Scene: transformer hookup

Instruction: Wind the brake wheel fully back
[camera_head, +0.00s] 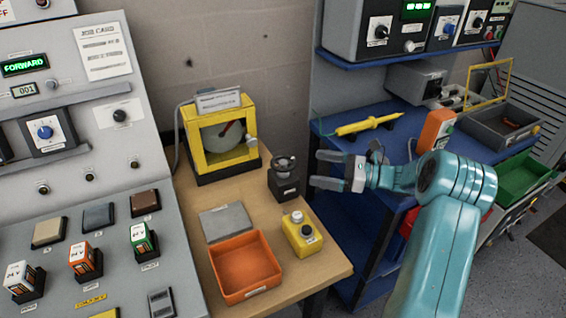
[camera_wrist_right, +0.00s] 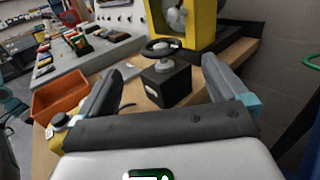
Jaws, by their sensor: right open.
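The brake wheel (camera_head: 284,161) is a small dark handwheel on top of a black box (camera_head: 285,186), on the wooden table near its right edge. The wheel also shows in the right wrist view (camera_wrist_right: 160,47), above its black box (camera_wrist_right: 170,84). My right gripper (camera_head: 326,170) is just right of the wheel, level with it and apart from it. In the right wrist view its two fingers (camera_wrist_right: 161,78) are spread wide, with the box and wheel seen between and beyond them. Nothing is held. My left gripper is not in view.
A yellow-framed unit (camera_head: 193,140) with a dial stands behind the wheel. A yellow button box (camera_head: 302,238), an orange tray (camera_head: 228,262) and a grey plate (camera_head: 226,221) are in front. A blue shelf (camera_head: 345,142) with a yellow tool stands at the right.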

